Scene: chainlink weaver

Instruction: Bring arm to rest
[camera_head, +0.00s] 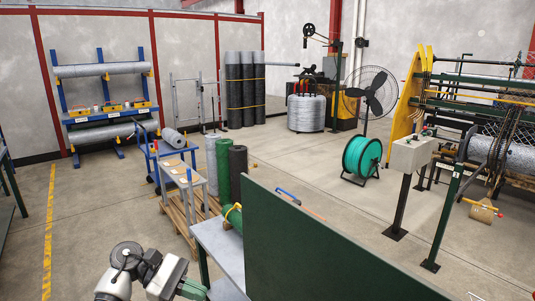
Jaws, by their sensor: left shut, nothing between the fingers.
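My left arm comes in at the bottom left, with grey and dark joints. My left gripper (192,289) is at the bottom edge, partly cut off by the frame, beside the grey-topped bench (222,250). It is shut and I see nothing held in it. My right gripper is not in view.
A dark green panel (310,250) stands close in front at the right. Behind the bench are a small table (180,170), a wooden pallet (182,215) and upright mesh rolls (238,165). A green hose reel (361,157), fan (375,90) and weaving machine (405,97) stand right.

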